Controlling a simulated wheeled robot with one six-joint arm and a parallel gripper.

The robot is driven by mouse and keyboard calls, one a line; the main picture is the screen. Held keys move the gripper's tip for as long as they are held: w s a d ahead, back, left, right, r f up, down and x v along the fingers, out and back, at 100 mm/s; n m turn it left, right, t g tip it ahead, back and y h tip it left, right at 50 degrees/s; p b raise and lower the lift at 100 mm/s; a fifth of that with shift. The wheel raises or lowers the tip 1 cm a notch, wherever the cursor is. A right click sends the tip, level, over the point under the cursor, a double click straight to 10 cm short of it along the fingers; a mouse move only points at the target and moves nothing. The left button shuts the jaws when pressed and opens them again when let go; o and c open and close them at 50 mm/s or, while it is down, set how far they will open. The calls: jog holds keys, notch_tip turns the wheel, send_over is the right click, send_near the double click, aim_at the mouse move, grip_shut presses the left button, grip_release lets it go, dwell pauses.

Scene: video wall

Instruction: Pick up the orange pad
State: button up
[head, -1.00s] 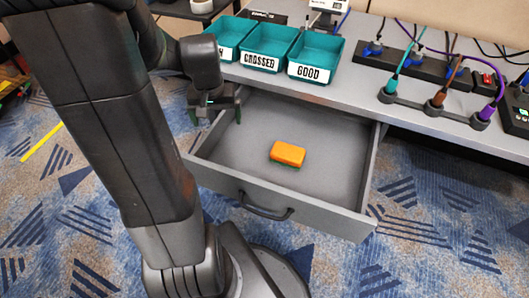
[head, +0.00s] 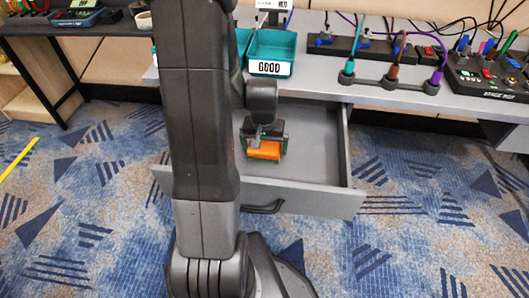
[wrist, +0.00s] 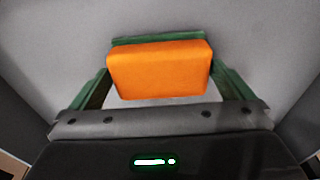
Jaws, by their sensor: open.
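The orange pad (head: 264,150) is a small block with an orange top and a green underside. It lies in the open grey drawer (head: 315,165). In the wrist view the orange pad (wrist: 160,70) sits between the two green fingers of my gripper (wrist: 160,82). The gripper is open, with a finger on each side of the pad and a gap at the lower corners. In the head view my gripper (head: 264,147) is down inside the drawer at the pad. My arm hides the left part of the drawer.
The drawer walls stand around the gripper, with bare drawer floor to the right of the pad. Above are the desk top (head: 320,85), a teal bin labelled GOOD (head: 271,50), and a cable rack (head: 390,82). A black control box (head: 490,75) stands at right.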

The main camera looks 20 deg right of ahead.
aim_at(264, 146)
jog(key=shift+w+f, duration=0.1)
jog(key=shift+f, duration=0.45)
jog(key=c, duration=0.7)
notch_tip(264, 146, up, 10)
jog(key=p, duration=0.2)
jog(key=shift+r+p, duration=0.1)
jog(key=shift+p, duration=0.3)
jog(key=shift+o, duration=0.4)
